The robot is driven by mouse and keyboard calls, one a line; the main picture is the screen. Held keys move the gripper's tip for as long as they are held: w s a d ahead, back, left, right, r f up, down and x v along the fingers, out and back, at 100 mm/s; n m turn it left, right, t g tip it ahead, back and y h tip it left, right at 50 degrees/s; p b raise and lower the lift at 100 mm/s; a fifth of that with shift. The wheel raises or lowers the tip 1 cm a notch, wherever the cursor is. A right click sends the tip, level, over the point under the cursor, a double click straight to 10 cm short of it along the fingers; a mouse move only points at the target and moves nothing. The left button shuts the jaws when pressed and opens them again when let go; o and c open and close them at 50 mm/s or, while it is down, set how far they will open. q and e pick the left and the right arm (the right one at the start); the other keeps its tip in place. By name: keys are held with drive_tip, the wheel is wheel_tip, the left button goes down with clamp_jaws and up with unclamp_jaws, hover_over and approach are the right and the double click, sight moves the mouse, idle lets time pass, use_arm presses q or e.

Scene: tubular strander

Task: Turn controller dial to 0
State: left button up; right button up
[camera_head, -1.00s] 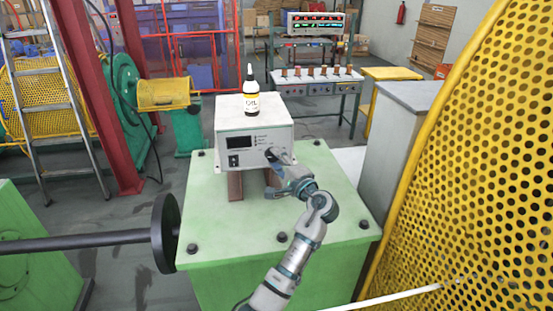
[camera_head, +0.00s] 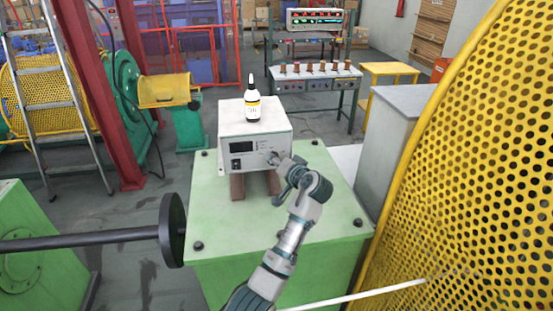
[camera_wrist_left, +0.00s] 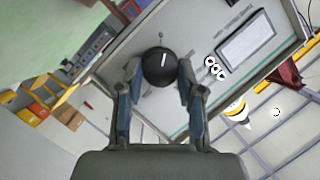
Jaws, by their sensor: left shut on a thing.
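The controller (camera_head: 238,148) is a white box with a dark display on its front, standing on brown blocks on a green machine top. Its black round dial (camera_wrist_left: 158,68) with a white pointer line shows in the left wrist view, between my fingers. My left gripper (camera_wrist_left: 157,80) is shut on the dial, one finger on each side. In the head view my left gripper (camera_head: 276,160) is at the right part of the controller's front and hides the dial. The dial's scale marks are too small to read. My right gripper is not in view.
An oil bottle (camera_head: 252,99) stands on top of the controller. A yellow perforated guard (camera_head: 480,170) and a grey cabinet (camera_head: 395,140) stand to the right. A black disc on a shaft (camera_head: 172,230) is at the left. The green top (camera_head: 320,235) is mostly clear.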

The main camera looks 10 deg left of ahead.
use_arm(q)
drive_tip(key=shift+f+n+h+p, duration=0.25)
drive_tip(key=shift+n+h+p, duration=0.25)
drive_tip(key=shift+n, duration=0.4)
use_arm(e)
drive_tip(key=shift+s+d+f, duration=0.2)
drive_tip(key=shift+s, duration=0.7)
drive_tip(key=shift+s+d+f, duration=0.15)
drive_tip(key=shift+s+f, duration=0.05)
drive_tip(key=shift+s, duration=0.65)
use_arm(q)
drive_tip(key=o, duration=0.9)
drive_tip(key=shift+c, duration=0.2)
drive_tip(key=shift+o, duration=1.4)
drive_tip(key=shift+w, duration=0.2)
drive_tip(key=shift+d+r, duration=0.1)
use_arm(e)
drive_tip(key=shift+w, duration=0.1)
use_arm(q)
drive_tip(key=v, duration=1.2)
